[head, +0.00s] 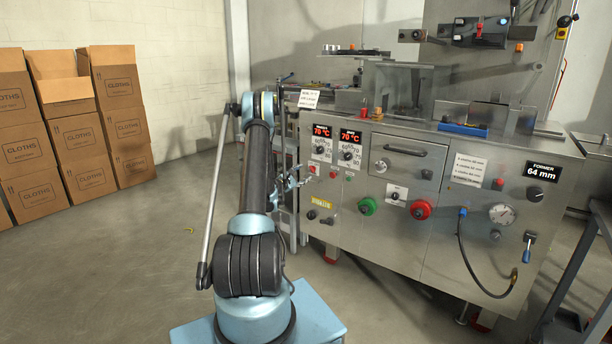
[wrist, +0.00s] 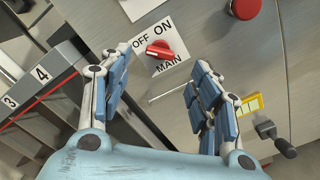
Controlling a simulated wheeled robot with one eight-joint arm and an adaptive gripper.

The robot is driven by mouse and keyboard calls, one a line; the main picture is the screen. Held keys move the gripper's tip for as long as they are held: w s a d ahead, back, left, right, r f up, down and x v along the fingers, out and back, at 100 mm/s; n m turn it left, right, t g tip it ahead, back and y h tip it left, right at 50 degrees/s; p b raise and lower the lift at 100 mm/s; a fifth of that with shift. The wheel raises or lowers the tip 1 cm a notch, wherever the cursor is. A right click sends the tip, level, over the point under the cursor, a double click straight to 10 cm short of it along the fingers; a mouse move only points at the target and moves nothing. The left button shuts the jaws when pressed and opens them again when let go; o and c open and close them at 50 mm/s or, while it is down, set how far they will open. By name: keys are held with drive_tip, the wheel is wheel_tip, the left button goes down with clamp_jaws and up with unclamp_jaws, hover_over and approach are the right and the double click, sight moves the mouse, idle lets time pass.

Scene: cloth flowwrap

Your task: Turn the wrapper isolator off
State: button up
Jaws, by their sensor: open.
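The wrapper isolator is a red rotary knob (wrist: 160,49) on a white plate marked OFF, ON and MAIN, in the upper middle of the wrist view. In the head view the small red isolator (head: 312,168) sits at the left end of the steel machine front, beside my gripper. Which mark its handle points to is hard to tell. My gripper (wrist: 163,88) is open and empty, its blue-padded fingers spread to the left and right below the knob, apart from it. In the head view my gripper (head: 291,180) is partly hidden by my arm.
A red button (wrist: 244,8) is above right of the knob; a yellow label (wrist: 250,105) and black handle (wrist: 277,138) are at lower right. Numbered metal rails (wrist: 45,80) run along the left. Cardboard boxes (head: 65,160) stand far left; the floor between is mostly clear.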

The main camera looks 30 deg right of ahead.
drive_tip(key=v, duration=0.4)
drive_tip(key=shift+a, duration=0.25)
drive_tip(key=s+a+r+m+g+y, duration=0.1)
drive_tip(key=s+a+r+m+y, duration=0.3)
drive_tip(key=a+r, duration=0.7)
drive_tip(key=s+a+r+m+g+y, duration=0.1)
drive_tip(key=s+a+r+m+y, duration=0.3)
drive_tip(key=s+a+r, duration=0.6)
drive_tip(key=s+a+f+m+g+y, duration=0.1)
drive_tip(key=s+a+f+y, duration=0.2)
drive_tip(key=s+a, duration=0.6)
drive_tip(key=s+a+f+m+g+y, duration=0.1)
drive_tip(key=s+a+f, duration=0.3)
drive_tip(key=s+a, duration=0.6)
drive_tip(key=s+a+f+m+y, duration=0.3)
drive_tip(key=s+a, duration=0.6)
drive_tip(key=s, duration=0.8)
drive_tip(key=shift+s+a+f+g+y, duration=0.25)
drive_tip(key=shift+s+g+y, duration=0.15)
drive_tip(key=shift+y, duration=0.4)
